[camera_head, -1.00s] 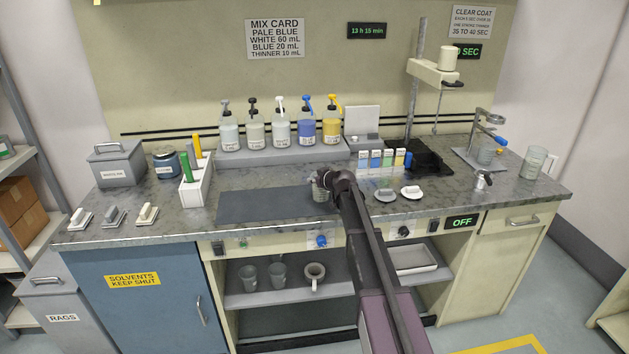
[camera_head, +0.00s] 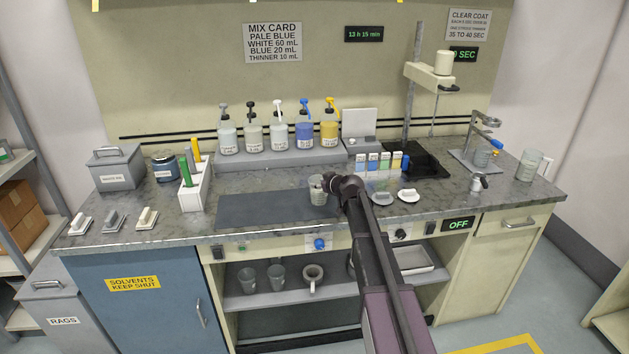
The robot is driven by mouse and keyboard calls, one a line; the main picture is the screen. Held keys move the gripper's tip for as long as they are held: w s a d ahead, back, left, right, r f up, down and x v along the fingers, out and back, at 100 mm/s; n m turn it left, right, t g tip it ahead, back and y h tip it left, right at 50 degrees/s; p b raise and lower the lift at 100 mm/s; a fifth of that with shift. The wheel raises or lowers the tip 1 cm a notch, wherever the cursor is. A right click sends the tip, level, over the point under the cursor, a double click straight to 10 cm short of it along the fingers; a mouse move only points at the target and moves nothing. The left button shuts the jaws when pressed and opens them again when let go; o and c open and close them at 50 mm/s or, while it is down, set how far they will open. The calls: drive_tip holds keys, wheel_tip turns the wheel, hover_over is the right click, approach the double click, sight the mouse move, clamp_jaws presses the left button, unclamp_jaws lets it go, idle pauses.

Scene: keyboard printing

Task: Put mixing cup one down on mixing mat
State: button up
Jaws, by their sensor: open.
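The dark grey mixing mat (camera_head: 255,212) lies flat on the counter, left of my arm. A small grey translucent cup (camera_head: 318,193), seemingly mixing cup one, stands upright at the mat's right end. Its label is too small to read. My gripper (camera_head: 331,183) is just right of the cup, close to its rim, and is open. My arm hides part of the counter beyond it. I cannot tell whether the fingers still touch the cup.
Several pump bottles (camera_head: 278,133) stand on a raised shelf behind the mat. A white rack (camera_head: 193,190) is left of it. Small colored bottles (camera_head: 384,163) and two pale lidded items (camera_head: 408,195) are right of my gripper. The mat's left and middle are clear.

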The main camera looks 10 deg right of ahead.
drive_tip(key=p+v, duration=0.2)
drive_tip(key=v, duration=0.4)
drive_tip(key=shift+s+d+r, duration=0.15)
drive_tip(key=shift+s, duration=0.1)
idle(0.3)
drive_tip(key=s+a+f+m+g+h, duration=0.1)
drive_tip(key=s+f+m+g, duration=0.1)
drive_tip(key=s, duration=0.9)
drive_tip(key=s+a+f+m+g+h, duration=0.1)
drive_tip(key=s+f+g, duration=0.4)
drive_tip(key=s, duration=0.7)
drive_tip(key=s+a+f+m+g+h, duration=0.1)
drive_tip(key=s+f+m+g+h, duration=0.1)
drive_tip(key=s, duration=0.9)
drive_tip(key=f+g+h, duration=0.1)
drive_tip(key=g, duration=0.1)
drive_tip(key=shift+s+f+m+g, duration=0.3)
drive_tip(key=shift+f+m+g, duration=0.1)
